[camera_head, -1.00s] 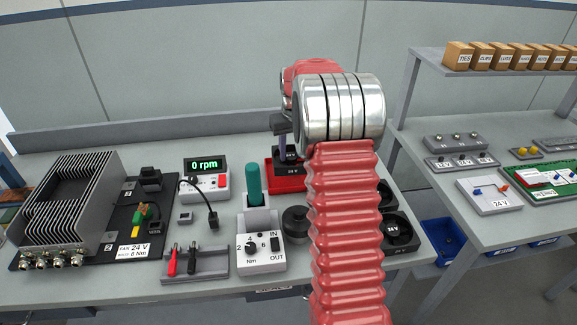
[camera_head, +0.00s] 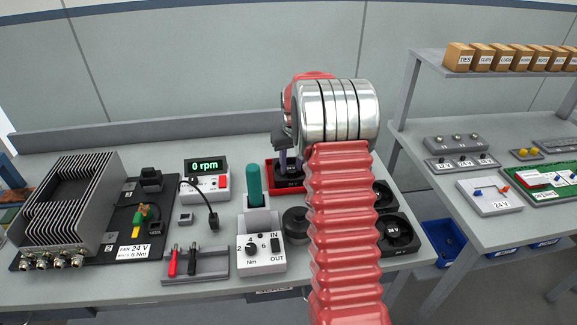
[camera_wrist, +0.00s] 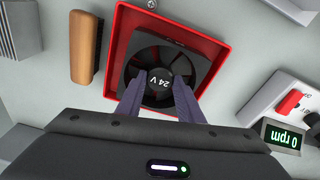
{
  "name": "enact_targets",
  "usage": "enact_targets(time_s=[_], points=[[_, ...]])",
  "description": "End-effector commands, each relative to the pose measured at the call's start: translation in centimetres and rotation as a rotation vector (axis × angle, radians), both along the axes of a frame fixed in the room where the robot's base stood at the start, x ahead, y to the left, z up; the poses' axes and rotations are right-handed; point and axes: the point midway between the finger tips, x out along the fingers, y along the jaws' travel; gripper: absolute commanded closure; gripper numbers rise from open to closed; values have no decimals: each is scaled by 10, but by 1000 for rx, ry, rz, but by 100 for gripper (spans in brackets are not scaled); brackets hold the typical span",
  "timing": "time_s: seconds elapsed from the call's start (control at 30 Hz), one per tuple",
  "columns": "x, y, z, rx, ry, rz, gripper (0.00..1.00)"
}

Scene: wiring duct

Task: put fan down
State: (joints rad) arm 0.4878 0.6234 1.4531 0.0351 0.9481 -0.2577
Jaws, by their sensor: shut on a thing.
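A black fan with a "24 V" hub shows in the wrist view (camera_wrist: 148,55) and, partly hidden, in the head view (camera_head: 290,184). It sits within the red tray (camera_wrist: 222,38), which also shows in the head view (camera_head: 270,178). My gripper (camera_wrist: 159,82) is shut on the fan's hub, one finger on each side. In the head view my gripper (camera_head: 289,163) points down into the tray behind my arm. Whether the fan's underside rests on the tray floor is hidden.
More black fans (camera_head: 398,235) lie right of my arm. A speed meter reading "0 rpm" (camera_head: 205,168), a torque box (camera_head: 261,250) and a green-handled tool (camera_head: 254,182) stand to the left.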

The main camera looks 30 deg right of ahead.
Motion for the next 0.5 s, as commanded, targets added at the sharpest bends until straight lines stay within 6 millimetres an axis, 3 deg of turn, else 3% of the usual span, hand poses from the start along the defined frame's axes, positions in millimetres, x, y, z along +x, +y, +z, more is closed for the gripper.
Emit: enact_targets(time_s=[0.1,0.13,0.2,0.4,0.5], points=[[0,0,-1,0,-1,0,84],[0,0,-1,0,0,0,66],[0,0,-1,0,0,-1,61],[0,0,-1,0,0,-1,48],[0,0,-1,0,0,-1,48]])
